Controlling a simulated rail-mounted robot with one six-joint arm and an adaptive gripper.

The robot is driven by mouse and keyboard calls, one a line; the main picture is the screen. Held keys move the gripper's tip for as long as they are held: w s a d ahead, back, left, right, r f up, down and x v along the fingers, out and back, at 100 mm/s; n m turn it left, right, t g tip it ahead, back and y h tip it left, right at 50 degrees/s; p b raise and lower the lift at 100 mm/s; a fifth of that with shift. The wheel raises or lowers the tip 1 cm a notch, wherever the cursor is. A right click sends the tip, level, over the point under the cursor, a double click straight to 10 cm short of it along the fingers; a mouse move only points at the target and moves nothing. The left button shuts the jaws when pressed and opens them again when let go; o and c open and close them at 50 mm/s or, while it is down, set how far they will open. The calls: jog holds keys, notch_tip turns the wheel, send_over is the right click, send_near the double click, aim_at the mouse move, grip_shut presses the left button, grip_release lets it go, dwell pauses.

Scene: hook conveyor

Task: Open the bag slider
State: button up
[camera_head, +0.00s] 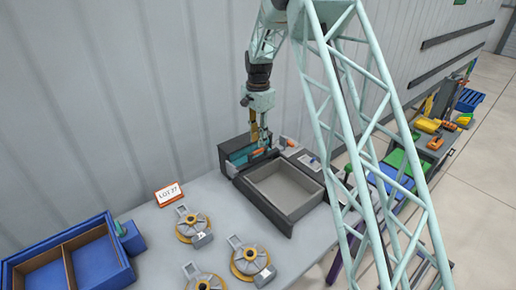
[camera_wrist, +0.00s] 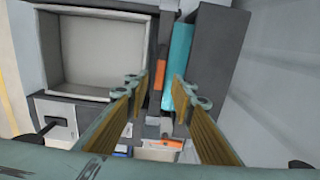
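My gripper (camera_head: 262,140) points down over the back of the dark grey station in the head view. In the wrist view my gripper (camera_wrist: 159,84) has its two fingers apart, with nothing held between them. An orange piece (camera_wrist: 159,74) shows between the fingertips, beside a long teal piece (camera_wrist: 181,55); the teal piece (camera_head: 240,157) also shows in the head view, left of the gripper. A second orange piece (camera_wrist: 162,143) lies lower in the wrist view. I cannot tell which part is the bag slider. The fingers hide part of this area.
An empty grey tray (camera_head: 285,187) fills the station's front. Several round yellow-and-grey parts (camera_head: 250,262) lie on the table. A "LOT 27" sign (camera_head: 169,194) and a blue divided bin (camera_head: 72,255) stand to the left. A corrugated wall (camera_head: 130,90) rises close behind.

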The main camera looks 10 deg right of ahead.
aim_at(258, 150)
jog(key=shift+f, duration=2.45)
jog(key=shift+c, duration=0.7)
grip_shut()
